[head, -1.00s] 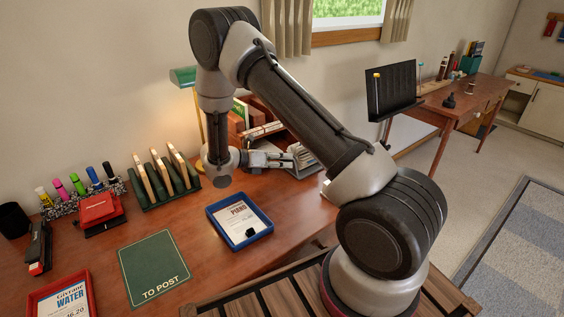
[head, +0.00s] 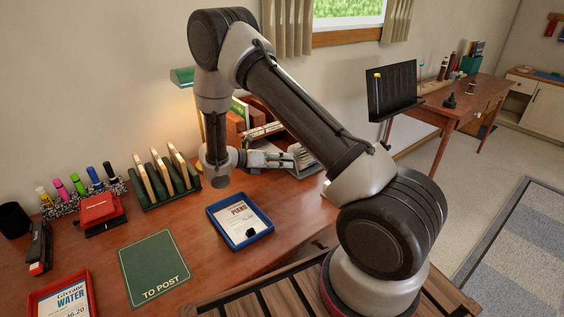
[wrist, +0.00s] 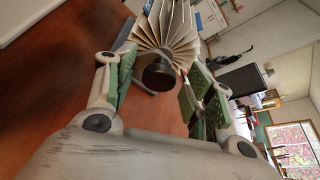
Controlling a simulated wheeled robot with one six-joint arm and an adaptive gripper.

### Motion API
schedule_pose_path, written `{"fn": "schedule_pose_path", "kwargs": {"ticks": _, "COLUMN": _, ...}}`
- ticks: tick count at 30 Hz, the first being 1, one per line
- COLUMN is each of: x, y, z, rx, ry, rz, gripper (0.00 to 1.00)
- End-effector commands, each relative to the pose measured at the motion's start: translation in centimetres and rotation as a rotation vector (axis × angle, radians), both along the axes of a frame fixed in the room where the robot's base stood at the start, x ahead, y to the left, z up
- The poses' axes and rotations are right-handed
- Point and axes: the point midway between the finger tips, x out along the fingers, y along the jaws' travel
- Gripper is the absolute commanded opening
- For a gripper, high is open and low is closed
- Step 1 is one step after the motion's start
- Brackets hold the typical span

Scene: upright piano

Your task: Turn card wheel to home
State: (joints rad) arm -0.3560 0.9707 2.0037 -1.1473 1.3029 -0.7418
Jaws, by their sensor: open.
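The card wheel is a rotary file with fanned cream cards (wrist: 180,22) and a dark round knob (wrist: 158,74) facing me in the wrist view. In the head view its fanned cards (head: 304,157) show just beyond my gripper (head: 286,160). In the wrist view my gripper (wrist: 155,86) is open, with one green-padded finger on each side of the knob. No finger visibly touches the knob. Which card or mark stands at home cannot be told.
The wooden desk (head: 200,275) holds a blue tray (head: 240,246), a green "TO POST" mat (head: 152,262) and a rack of wooden pieces (head: 164,182). A green desk lamp (head: 183,76) stands behind my arm. Open desk shows beside the wheel.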

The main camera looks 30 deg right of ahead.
Motion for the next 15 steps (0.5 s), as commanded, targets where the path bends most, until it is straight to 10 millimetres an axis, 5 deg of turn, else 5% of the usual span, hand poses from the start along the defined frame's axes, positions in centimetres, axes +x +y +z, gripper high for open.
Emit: {"fn": "schedule_pose_path", "kwargs": {"ticks": 15, "x": 0.3, "y": 9.5, "z": 3.3, "rx": 0.001, "ry": -0.002, "rz": 0.003, "gripper": 0.54}}
